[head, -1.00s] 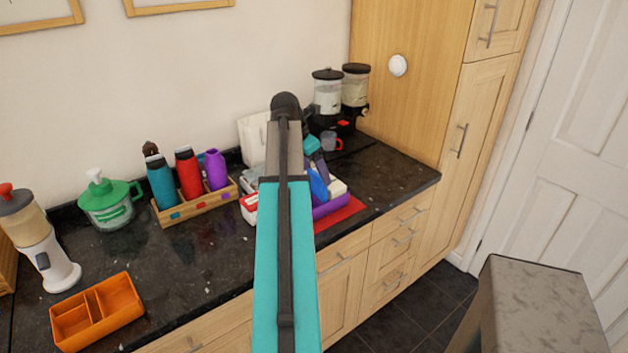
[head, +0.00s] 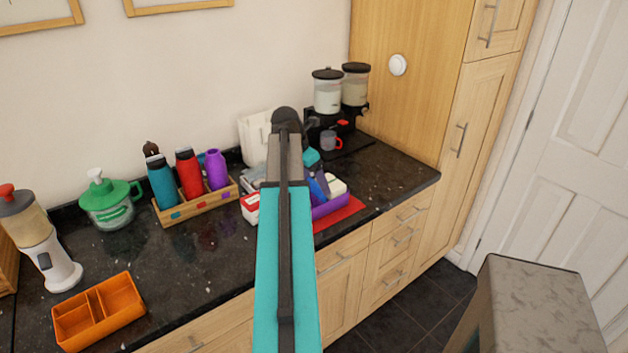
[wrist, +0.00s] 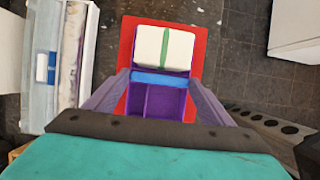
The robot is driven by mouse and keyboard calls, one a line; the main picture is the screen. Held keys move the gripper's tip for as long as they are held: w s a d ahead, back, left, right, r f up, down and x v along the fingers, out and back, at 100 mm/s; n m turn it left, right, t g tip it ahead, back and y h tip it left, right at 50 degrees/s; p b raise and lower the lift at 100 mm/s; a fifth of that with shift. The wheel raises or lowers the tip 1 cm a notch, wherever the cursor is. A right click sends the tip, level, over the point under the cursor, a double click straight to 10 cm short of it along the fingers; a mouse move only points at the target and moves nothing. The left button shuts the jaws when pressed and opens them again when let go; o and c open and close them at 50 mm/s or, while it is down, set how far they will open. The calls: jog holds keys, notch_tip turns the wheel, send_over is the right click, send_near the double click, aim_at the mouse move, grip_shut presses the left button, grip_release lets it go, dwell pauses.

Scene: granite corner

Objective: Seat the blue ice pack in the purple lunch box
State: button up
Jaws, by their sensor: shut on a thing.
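The purple lunch box (head: 331,206) stands on a red mat (head: 346,213) near the counter's front edge. In the wrist view its open compartments (wrist: 155,112) lie below my gripper. A white block with a green band (wrist: 150,46) fills its far part. My gripper (wrist: 160,79) is shut on the blue ice pack (wrist: 147,78), seen edge-on as a narrow strip beside the white block. In the head view the ice pack (head: 317,190) is tilted and partly behind my arm and fingers. I cannot tell whether its lower edge is inside the box.
A wooden caddy (head: 198,207) with several bottles and a red-and-white box (head: 250,207) stand left of the lunch box. A dispenser (head: 328,110) and mug (head: 328,140) stand behind. An orange divided tray (head: 98,311) is at front left.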

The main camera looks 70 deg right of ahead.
jog(key=o, duration=1.5)
jog(key=shift+f, duration=0.1)
jog(key=shift+c, duration=0.2)
jog(key=b+v, duration=0.2)
jog(key=v, duration=1)
jog(key=shift+s+a, duration=0.1)
